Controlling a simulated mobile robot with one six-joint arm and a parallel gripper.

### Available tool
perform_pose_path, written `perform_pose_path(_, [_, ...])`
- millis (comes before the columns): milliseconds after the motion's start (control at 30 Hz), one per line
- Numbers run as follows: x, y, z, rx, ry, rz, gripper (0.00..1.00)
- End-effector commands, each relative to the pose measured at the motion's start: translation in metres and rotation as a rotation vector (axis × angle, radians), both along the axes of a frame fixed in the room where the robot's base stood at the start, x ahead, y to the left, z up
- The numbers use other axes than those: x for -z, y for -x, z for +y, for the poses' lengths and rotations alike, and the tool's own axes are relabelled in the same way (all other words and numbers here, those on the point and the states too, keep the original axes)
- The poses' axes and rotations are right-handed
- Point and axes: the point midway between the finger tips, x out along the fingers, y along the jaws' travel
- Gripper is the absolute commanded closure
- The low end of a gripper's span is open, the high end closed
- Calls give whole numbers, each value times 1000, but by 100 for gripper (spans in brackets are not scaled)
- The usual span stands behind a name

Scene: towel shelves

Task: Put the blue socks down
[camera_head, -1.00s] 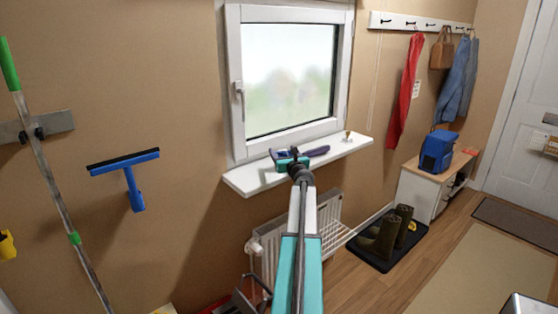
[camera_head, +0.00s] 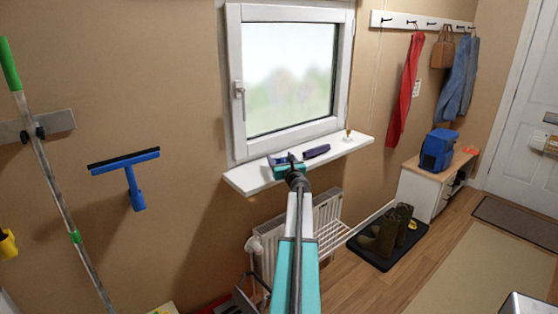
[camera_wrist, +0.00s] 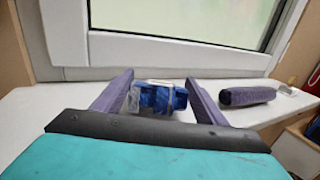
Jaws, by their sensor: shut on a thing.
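The blue socks (camera_wrist: 160,97) show in the wrist view as a small blue bundle with a pale band, between the two purple fingers of my gripper (camera_wrist: 160,92). My gripper is shut on them. In the head view my gripper (camera_head: 285,162) is over the white window sill (camera_head: 245,180), left of its middle. The sill also shows in the wrist view (camera_wrist: 40,112). The socks are mostly hidden behind the gripper in the head view. I cannot tell whether they touch the sill.
A dark purple roll (camera_head: 316,151) lies on the sill to the right of my gripper. A small gold-topped item (camera_head: 348,134) stands near the sill's right end. The window (camera_head: 290,75) rises behind. A radiator (camera_head: 325,225) is below. The sill's left end looks clear.

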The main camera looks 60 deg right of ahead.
Motion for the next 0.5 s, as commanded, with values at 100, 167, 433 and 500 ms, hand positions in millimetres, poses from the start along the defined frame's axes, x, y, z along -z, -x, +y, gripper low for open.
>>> perform_pose_path(100, [0,0,0,0,0,0,56])
perform_pose_path(167, [1,0,0,0,0,0,56])
perform_pose_path(433, [3,1,-1,1,-1,-1,15])
perform_pose_path(500, [3,1,0,1,-1,-1,15])
